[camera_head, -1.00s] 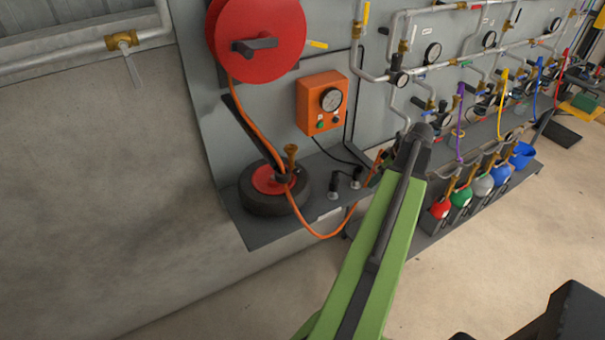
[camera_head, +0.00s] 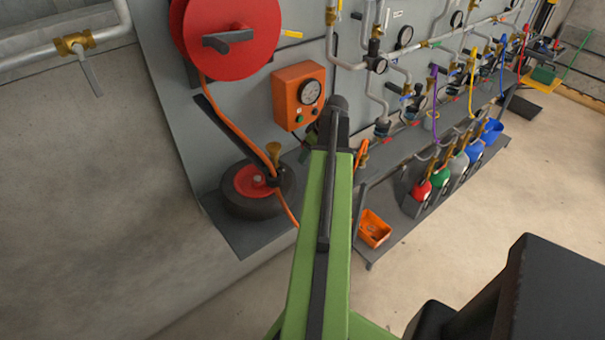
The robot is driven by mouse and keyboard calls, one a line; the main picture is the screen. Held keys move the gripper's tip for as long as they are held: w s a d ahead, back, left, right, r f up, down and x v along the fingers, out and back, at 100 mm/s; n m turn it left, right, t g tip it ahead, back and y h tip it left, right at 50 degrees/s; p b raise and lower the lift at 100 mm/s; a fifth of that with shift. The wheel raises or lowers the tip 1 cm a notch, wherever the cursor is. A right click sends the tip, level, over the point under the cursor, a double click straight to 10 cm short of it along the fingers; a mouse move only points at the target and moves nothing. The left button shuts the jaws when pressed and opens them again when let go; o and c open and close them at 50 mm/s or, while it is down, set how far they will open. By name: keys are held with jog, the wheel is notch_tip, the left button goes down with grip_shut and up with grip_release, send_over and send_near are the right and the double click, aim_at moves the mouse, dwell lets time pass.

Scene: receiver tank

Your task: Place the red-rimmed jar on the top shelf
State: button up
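I cannot make out a red-rimmed jar in this view. My green arm reaches up the middle of the picture toward the wall panel, and its dark far end stands in front of the panel. My gripper is hidden behind the arm, so I cannot see its fingers or anything in them. A long dark upper shelf (camera_head: 399,146) runs along the panel to the right of my arm. It carries several small items under the gauges, too small to identify.
A wheel-like black disc with a red centre (camera_head: 238,191) lies on the left ledge (camera_head: 241,238). An orange gauge box (camera_head: 287,107) and a red reel (camera_head: 205,55) hang above. An orange bin (camera_head: 374,229) and several coloured bottles (camera_head: 441,177) stand low right.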

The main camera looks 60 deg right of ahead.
jog(key=shift+w+a+f, duration=0.65)
jog(key=shift+a, duration=0.2)
notch_tip(320, 180, down, 4)
jog(key=b, duration=0.4)
jog(key=shift+f+b, duration=0.2)
jog(key=shift+b, duration=0.15)
jog(key=shift+r, duration=0.25)
jog(key=shift+f, duration=0.15)
jog(key=o, duration=1.4)
jog(key=shift+c, duration=0.2)
